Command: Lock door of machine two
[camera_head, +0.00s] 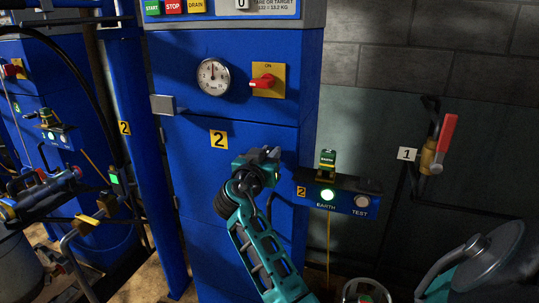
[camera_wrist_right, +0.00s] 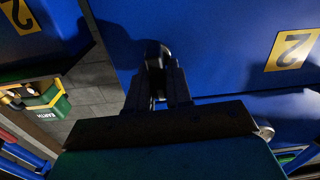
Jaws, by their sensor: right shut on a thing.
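Machine two is the blue cabinet (camera_head: 235,75) in the middle of the head view. Its lower blue door (camera_head: 190,170) carries a yellow "2" plate (camera_head: 218,140), and the door looks flush with the cabinet. My right gripper (camera_head: 272,154) is at the door's upper right edge. In the right wrist view its fingers (camera_wrist_right: 158,78) are shut on a small dark door handle (camera_wrist_right: 157,52) on the blue panel. The handle is mostly hidden behind the gripper in the head view, and I cannot tell its exact turn. My left gripper is not in view.
Above the door are a gauge (camera_head: 213,76) and a red rotary switch (camera_head: 264,82) under "ON". Another blue machine (camera_head: 30,90) stands at left.

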